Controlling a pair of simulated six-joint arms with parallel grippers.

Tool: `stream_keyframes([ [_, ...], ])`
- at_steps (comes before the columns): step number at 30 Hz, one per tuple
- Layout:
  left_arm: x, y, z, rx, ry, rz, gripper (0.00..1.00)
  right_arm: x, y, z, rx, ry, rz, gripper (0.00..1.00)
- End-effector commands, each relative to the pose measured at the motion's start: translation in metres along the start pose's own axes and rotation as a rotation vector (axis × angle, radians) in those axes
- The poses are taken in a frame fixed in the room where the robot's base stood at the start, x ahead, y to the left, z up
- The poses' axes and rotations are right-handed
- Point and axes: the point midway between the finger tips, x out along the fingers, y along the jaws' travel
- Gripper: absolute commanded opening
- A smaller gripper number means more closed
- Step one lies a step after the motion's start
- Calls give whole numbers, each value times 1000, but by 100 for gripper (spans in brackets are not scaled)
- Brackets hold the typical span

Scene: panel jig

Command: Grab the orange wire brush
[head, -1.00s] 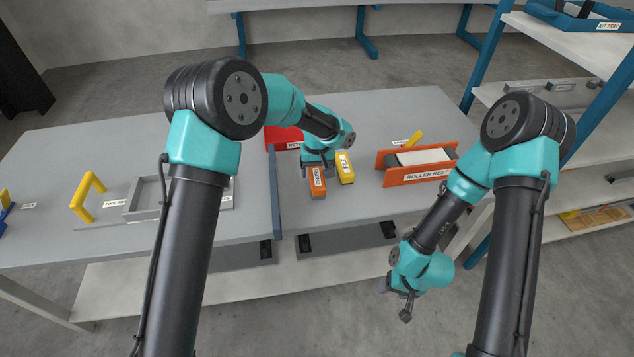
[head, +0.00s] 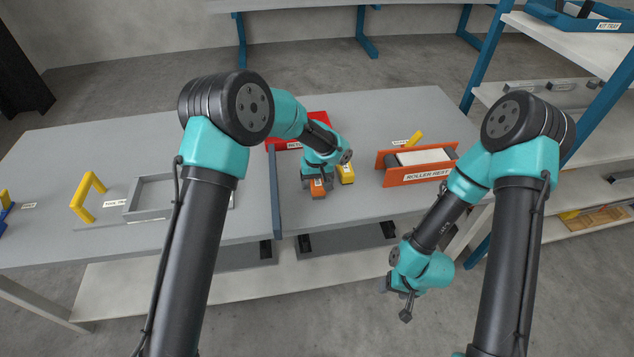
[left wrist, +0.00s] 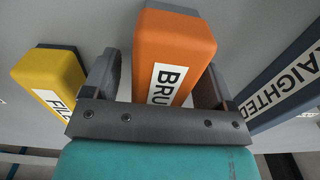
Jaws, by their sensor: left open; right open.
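The orange wire brush (head: 318,193) lies on the grey table, partly hidden by my left gripper in the head view. In the left wrist view the brush (left wrist: 174,50) has a white label with black letters and sits between the two fingers. My left gripper (left wrist: 158,85) is open, with one finger on each side of the brush. In the head view the left gripper (head: 317,184) is over the brush. My right gripper (head: 404,306) is open and empty, low in front of the table edge.
A yellow file (head: 346,174) lies close beside the brush, just outside one finger; it also shows in the left wrist view (left wrist: 50,85). A blue-grey straightedge (head: 274,195) stands on the other side. A red tray (head: 318,118) is behind, and an orange roller rest (head: 415,177) is to the right.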

Motion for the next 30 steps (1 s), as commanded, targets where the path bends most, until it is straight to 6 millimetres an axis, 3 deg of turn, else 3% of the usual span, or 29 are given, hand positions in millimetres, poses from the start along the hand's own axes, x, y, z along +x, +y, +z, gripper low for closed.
stream_keyframes([
  [7, 0, 0, 0, 0, 0, 0, 79, 0, 0, 0, 0, 0, 0, 62],
  [24, 0, 0, 0, 0, 0, 0, 25, 0, 0, 0, 0, 0, 0, 62],
  [30, -1, 0, 0, 0, 1, 0, 23, 0, 0, 0, 0, 0, 0, 62],
])
